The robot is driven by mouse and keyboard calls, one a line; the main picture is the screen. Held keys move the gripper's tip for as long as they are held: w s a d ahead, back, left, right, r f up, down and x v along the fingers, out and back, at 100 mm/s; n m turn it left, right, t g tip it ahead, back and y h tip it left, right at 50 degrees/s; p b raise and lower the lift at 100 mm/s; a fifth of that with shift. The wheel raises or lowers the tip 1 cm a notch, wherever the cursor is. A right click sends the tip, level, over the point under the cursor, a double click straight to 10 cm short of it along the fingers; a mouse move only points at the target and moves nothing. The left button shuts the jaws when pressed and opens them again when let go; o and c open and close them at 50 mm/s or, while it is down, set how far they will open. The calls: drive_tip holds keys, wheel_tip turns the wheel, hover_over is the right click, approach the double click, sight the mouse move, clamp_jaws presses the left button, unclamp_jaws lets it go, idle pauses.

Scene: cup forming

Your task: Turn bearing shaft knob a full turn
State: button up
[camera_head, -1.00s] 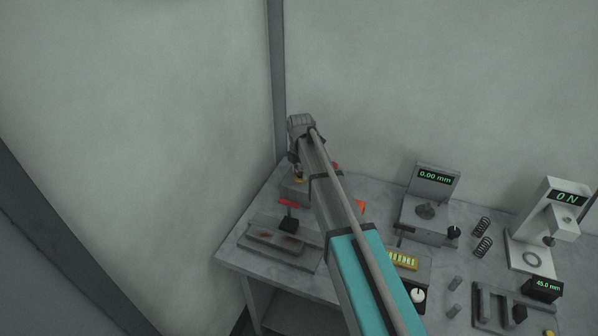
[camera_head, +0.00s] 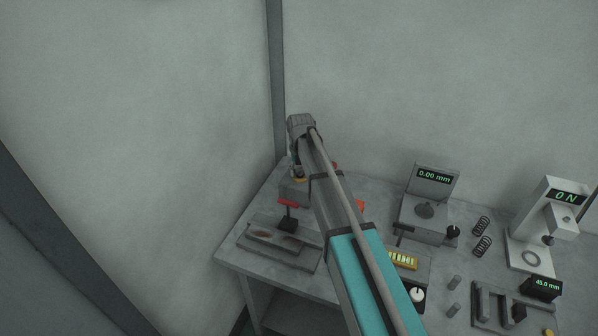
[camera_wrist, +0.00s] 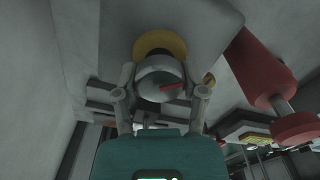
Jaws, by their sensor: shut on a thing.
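The bearing shaft knob (camera_wrist: 158,82) is a round grey knob with a red line on its face, seen in the wrist view in front of a yellow ring (camera_wrist: 160,44). My gripper (camera_wrist: 164,84) has one finger on each side of the knob and is shut on it. In the head view my gripper (camera_head: 296,165) points down at the grey bearing block (camera_head: 293,191) at the back left of the bench. The knob itself is hidden there by my gripper, and my arm covers part of the bench.
A red-topped black stand (camera_head: 288,214) is on a grey plate in front of the block. A red cylindrical part (camera_wrist: 262,72) is close to the right of my gripper. A gauge reading 0.00 mm (camera_head: 434,178) and a 0 N press (camera_head: 545,210) stand farther right.

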drive_tip(key=shift+w+n, duration=0.15)
drive_tip(key=shift+n, duration=0.35)
drive_tip(key=o, duration=1.1)
drive_tip(key=shift+o, duration=0.2)
